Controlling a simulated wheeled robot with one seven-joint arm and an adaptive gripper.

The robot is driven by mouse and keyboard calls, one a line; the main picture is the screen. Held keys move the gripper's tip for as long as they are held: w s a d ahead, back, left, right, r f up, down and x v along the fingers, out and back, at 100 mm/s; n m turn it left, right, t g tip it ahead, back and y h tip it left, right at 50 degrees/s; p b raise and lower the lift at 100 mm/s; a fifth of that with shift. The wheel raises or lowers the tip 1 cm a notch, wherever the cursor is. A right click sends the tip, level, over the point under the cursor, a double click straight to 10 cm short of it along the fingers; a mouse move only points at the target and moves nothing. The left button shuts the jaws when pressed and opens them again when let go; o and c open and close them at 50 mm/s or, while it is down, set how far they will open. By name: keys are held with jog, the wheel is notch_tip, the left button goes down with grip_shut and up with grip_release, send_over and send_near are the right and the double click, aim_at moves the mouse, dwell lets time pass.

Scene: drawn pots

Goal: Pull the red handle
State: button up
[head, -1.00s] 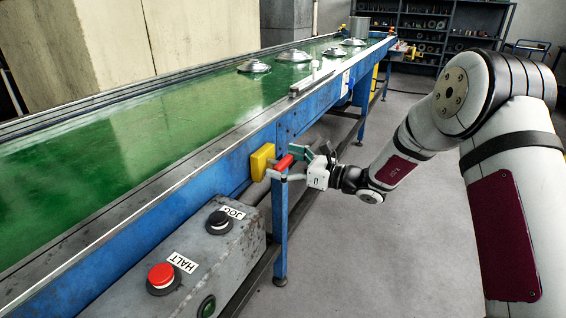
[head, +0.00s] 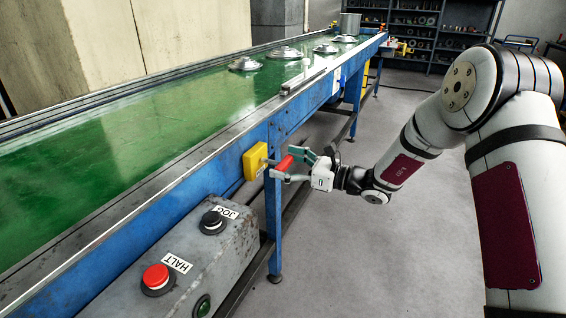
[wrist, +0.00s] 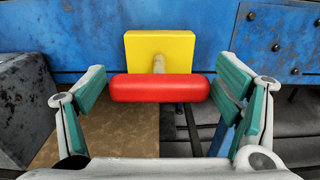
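The red handle (wrist: 160,88) is a horizontal bar in the wrist view, on a pale rod (wrist: 159,64) that comes out of a yellow block (wrist: 150,45). In the head view the handle (head: 284,163) stands out from the yellow block (head: 255,161) on the conveyor's side. My gripper (head: 284,168) reaches it from the right. The exact contact is hard to see.
The blue conveyor (head: 185,200) with a green belt (head: 110,140) carries several metal lids. A grey control box (head: 200,265) with a red HALT button (head: 156,277) stands in front. A conveyor leg (head: 273,230) is below the handle. The floor (head: 380,250) at right is clear.

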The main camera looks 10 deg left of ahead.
dwell(0.3)
jog(key=v, duration=1.2)
jog(key=shift+a+r, duration=0.1)
jog(key=shift+r, duration=0.05)
